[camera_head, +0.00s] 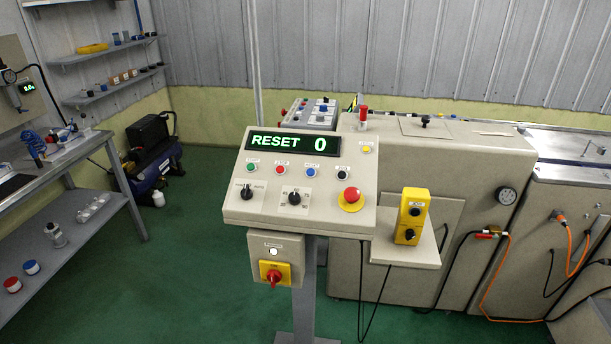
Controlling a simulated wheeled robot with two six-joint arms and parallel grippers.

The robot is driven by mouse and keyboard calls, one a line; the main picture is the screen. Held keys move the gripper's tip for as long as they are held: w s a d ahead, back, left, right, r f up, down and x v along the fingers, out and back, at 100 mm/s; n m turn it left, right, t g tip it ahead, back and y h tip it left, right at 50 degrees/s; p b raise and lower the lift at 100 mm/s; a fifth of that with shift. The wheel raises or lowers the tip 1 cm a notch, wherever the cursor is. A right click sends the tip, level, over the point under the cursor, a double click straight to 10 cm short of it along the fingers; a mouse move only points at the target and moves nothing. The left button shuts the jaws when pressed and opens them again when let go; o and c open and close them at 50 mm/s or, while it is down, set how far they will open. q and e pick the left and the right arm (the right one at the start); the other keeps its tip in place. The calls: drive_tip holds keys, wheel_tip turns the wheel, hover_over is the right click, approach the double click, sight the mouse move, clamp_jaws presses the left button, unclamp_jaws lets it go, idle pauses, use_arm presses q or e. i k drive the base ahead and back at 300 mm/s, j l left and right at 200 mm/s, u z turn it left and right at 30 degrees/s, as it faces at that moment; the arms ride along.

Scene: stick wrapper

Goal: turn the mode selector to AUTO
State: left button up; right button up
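The control panel (230,206) is a sloped beige box on a post in the middle of the head view. Its display (293,143) reads "RESET 0" in green. Two black rotary selectors sit on the lower row: a left one (247,192) and a middle one (294,198). Their labels are too small to read, so I cannot tell which is the mode selector or where it points. A red mushroom button (350,195) on a yellow ring is at the right. Green, red, blue and black buttons form the row above. Neither gripper is in view.
Below the panel hangs a box with a red-on-yellow rotary switch (273,273). A yellow two-button pendant (411,215) stands on a shelf to the right. The beige machine (470,185) fills the right side. A workbench (60,155) stands at left. The green floor between is clear.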

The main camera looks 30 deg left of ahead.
sight(246, 193)
drive_tip(key=u, duration=0.35)
drive_tip(key=k+j+u, duration=0.1)
drive_tip(key=u, duration=0.25)
drive_tip(key=j+u, duration=0.15)
drive_tip(key=u, duration=0.2)
